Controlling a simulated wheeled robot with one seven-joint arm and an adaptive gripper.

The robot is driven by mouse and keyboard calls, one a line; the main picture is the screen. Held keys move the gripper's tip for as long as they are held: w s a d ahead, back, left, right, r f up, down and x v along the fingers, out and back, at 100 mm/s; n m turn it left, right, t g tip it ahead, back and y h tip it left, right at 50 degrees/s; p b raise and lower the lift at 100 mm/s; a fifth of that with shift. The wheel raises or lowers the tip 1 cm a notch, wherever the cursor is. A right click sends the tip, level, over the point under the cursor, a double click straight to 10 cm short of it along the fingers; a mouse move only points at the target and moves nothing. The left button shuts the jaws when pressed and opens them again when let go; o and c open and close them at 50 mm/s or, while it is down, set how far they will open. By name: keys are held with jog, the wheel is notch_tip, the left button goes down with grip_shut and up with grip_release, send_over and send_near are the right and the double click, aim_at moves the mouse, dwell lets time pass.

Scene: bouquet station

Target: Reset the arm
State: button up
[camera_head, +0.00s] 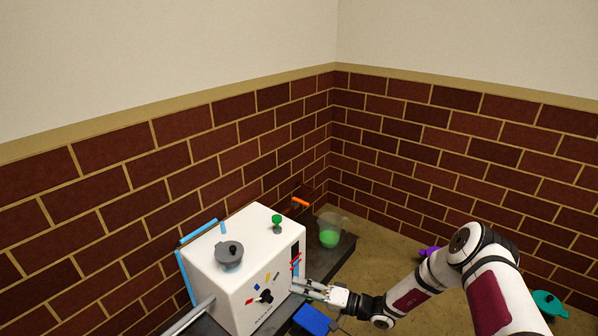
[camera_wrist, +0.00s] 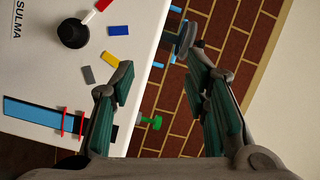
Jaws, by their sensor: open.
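My gripper (camera_head: 318,291) is beside the right part of the front face of a white box-shaped machine (camera_head: 230,278), at the end of my arm. In the wrist view my gripper (camera_wrist: 160,90) has its two fingers, with green inner pads, spread wide apart with nothing between them. The machine's white face (camera_wrist: 35,60) fills the left of the wrist view, close to the left finger. I cannot tell whether the finger touches it.
A black knob (camera_head: 266,297) with coloured marks is on the machine's face. A grey lidded pot (camera_head: 230,254) and a green knob (camera_head: 277,222) are on top. A jug of green liquid (camera_head: 330,234) stands behind. A blue block (camera_head: 314,320) is below my gripper.

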jog(key=s+r+n+g+h, duration=0.1)
jog(key=s+r+n+g, duration=0.2)
jog(key=r, duration=0.7)
jog(key=s+r+n+g+h, duration=0.1)
jog(key=s+r+n+g, duration=0.1)
jog(key=r+g, duration=0.5)
jog(key=s+d+r+h, duration=0.3)
jog(key=s+r+h, duration=0.2)
jog(key=s+r, duration=0.8)
jog(key=s+d+r+m+t+h, duration=0.1)
jog(key=s+d+r+m+h, duration=0.15)
jog(key=s+d+r, duration=0.4)
jog(key=s+d+r+m+t+h, duration=0.15)
jog(key=s+d+h, duration=0.25)
jog(key=s, duration=0.6)
jog(key=s+d+r+m+t+h, duration=0.1)
jog(key=s+d+r+t+h, duration=0.25)
jog(key=s, duration=0.55)
notch_tip(320, 180, up, 34)
jog(key=d+t+p, duration=0.1)
jog(key=t+p, duration=0.1)
jog(key=p, duration=2.9)
jog(key=shift+d+f+p, duration=0.25)
jog(key=shift+d+p, duration=0.05)
jog(key=shift+p, duration=0.05)
